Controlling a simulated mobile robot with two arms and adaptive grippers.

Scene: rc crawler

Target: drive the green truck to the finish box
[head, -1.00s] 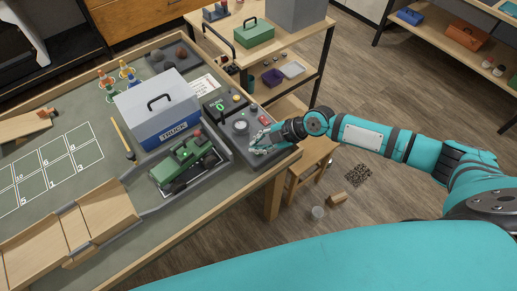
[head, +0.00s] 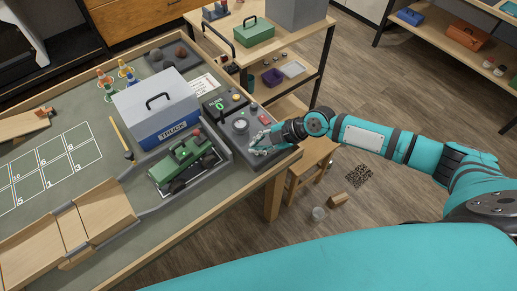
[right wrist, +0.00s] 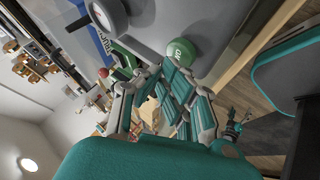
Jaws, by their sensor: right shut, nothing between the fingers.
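The green truck (head: 183,162) sits in a grey-walled bay (head: 223,166) at the front of the table, beside a white case with a blue TRUCK label (head: 172,130). A grey control console (head: 263,158) with a round dial and coloured buttons stands to its right. My right gripper (head: 257,144) is shut and empty, low over the console's right part; I cannot tell whether it touches. In the right wrist view its fingers (right wrist: 150,82) are near a green button (right wrist: 182,52). I cannot identify the finish box for sure. My left gripper is not in view.
A wooden ramp (head: 104,209) lies left of the bay. Beyond it is a grid of numbered squares (head: 52,164). A screwdriver-like tool (head: 122,138) lies by the case. A small display box (head: 217,106) stands behind the console.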

